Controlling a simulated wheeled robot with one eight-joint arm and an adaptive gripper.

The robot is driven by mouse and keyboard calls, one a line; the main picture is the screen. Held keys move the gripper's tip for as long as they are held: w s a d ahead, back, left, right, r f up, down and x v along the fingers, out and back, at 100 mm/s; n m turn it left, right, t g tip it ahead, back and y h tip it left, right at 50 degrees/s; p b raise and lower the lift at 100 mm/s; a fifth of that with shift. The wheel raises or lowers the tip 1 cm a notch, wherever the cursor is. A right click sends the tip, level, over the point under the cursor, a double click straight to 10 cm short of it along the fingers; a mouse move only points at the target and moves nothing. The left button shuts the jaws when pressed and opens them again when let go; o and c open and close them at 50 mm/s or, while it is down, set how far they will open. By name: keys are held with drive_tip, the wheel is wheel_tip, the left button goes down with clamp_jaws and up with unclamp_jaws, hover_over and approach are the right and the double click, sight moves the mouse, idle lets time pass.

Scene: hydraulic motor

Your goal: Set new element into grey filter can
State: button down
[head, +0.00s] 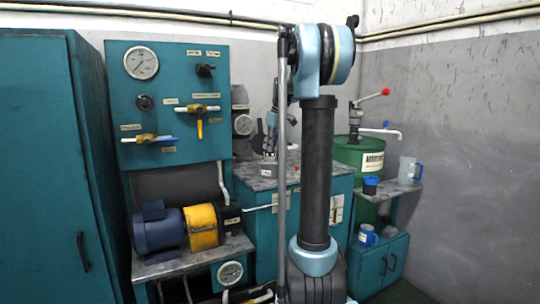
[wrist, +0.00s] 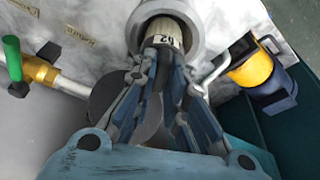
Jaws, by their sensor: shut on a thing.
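The new element is a pale, ribbed cylinder (wrist: 163,33) with dark marking on it, seen in the wrist view. My gripper (wrist: 162,62) is shut on its near end. The grey filter can (wrist: 190,22) shows as a round grey rim at the top of the wrist view. The element lies within the outline of its mouth; how deep it sits I cannot tell.
A brass valve with a green handle (wrist: 13,58) is on the left in the wrist view. A yellow and blue motor (head: 201,228) stands left of the bench. The teal bench (head: 325,205) has a mottled grey top. A green drum (head: 358,160) stands at right.

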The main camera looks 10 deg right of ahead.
wheel_tip(320, 180, down, 4)
drive_tip(key=shift+r, duration=0.25)
drive_tip(key=c, duration=1.6)
unclamp_jaws()
drive_tip(key=v, duration=1.2)
